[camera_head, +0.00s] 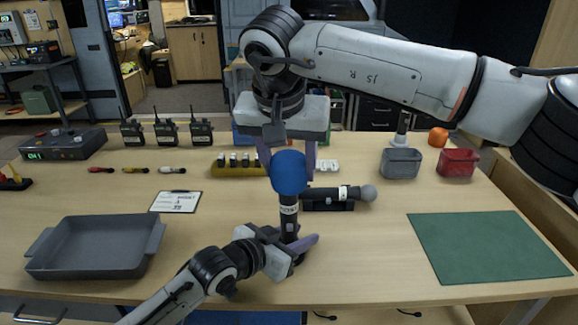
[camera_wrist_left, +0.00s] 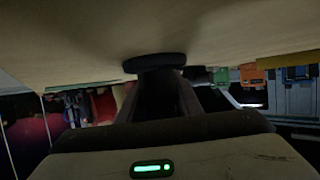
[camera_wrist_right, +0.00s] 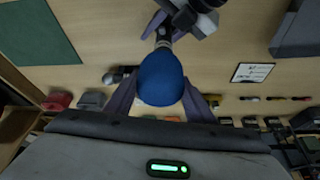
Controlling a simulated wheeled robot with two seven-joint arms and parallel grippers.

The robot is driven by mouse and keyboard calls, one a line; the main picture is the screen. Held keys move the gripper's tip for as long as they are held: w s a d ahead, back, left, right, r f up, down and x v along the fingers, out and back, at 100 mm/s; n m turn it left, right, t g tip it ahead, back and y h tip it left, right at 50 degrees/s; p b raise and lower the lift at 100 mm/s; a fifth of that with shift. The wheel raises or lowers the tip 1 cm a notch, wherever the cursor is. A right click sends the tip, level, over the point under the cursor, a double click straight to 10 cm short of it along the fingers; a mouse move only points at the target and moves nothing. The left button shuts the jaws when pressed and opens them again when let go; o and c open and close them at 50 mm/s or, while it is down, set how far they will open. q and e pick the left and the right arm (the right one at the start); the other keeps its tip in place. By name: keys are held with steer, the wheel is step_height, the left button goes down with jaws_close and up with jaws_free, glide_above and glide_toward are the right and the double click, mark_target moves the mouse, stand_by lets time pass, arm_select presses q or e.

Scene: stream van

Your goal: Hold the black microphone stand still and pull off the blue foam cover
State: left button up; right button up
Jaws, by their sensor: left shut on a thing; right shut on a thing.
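The black microphone stand (camera_head: 289,222) stands upright near the middle of the table, with a white label below its top. The blue foam cover (camera_head: 289,172) is on top of it. My left gripper (camera_head: 292,246) is shut on the lower part of the stand; its dark round base (camera_wrist_left: 155,62) shows in the left wrist view. My right gripper (camera_head: 288,160) comes from above and is shut on the foam cover, which also shows between its fingers in the right wrist view (camera_wrist_right: 160,80). The cover's far side is hidden.
A second microphone (camera_head: 335,194) lies on a black rest just behind the stand. A green mat (camera_head: 487,246) lies bare at right.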

steer(key=shift+r, duration=2.6)
steer(key=shift+r, duration=1.4)
arm_select(q)
steer(key=o, duration=1.2)
